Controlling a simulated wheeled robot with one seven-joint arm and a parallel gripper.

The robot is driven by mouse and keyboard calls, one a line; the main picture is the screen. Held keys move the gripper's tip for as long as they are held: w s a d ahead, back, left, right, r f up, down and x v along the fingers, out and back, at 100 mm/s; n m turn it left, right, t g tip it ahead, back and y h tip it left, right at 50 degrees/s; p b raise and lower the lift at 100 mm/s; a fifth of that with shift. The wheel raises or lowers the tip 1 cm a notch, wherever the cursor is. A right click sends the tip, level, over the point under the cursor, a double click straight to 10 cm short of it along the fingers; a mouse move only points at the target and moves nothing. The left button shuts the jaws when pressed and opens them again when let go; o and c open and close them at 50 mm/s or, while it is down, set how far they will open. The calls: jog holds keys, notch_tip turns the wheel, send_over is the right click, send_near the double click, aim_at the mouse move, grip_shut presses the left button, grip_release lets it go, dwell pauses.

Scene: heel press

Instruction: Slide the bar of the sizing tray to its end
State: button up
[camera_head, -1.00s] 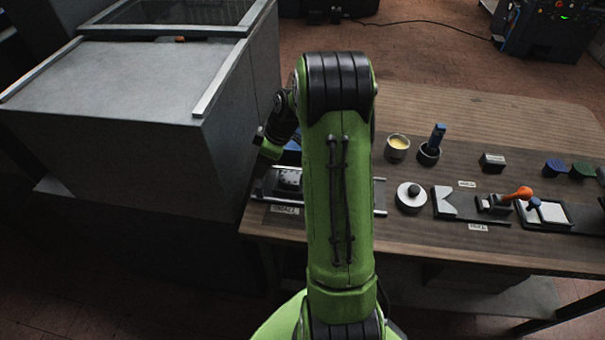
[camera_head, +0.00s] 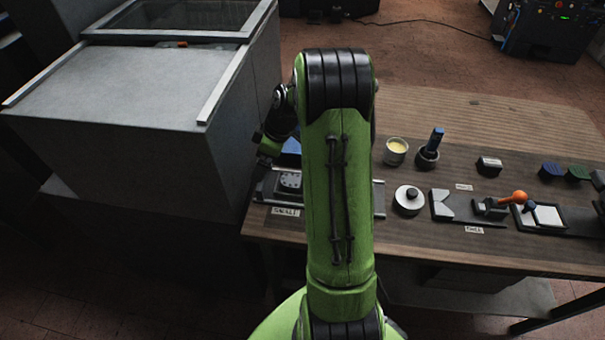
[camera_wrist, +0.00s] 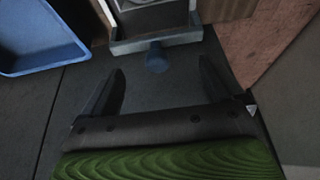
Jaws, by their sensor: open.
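The railed tray (camera_head: 263,197) at the left end of the bench, with a label in front, is probably the sizing tray. My arm hides its middle. A block with a pale round face (camera_head: 290,181) sits in its left part. I cannot make out the bar in the head view. My gripper (camera_head: 257,176) is beside the tray's left end, near the grey cabinet. In the wrist view my gripper (camera_wrist: 160,66) is open and empty. A dark blue knob (camera_wrist: 157,58) shows between its fingertips, in front of a grey frame (camera_wrist: 125,46). I cannot tell if they touch.
A blue tray (camera_wrist: 42,62) lies upper left in the wrist view. A large grey cabinet (camera_head: 110,90) stands close on the left. Right of my arm are a cup (camera_head: 396,147), a round white lid (camera_head: 407,206) and an orange-knobbed fixture (camera_head: 490,208).

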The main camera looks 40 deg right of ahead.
jog(key=shift+s+d+r+p, duration=0.15)
jog(key=shift+s+d+r, duration=0.4)
jog(key=shift+s+d, duration=0.3)
jog(key=shift+s+d+r+p, duration=0.15)
jog(key=shift+s+d+r, duration=0.45)
jog(key=shift+s, duration=0.3)
jog(key=shift+r+p, duration=1)
jog(key=shift+r, duration=0.45)
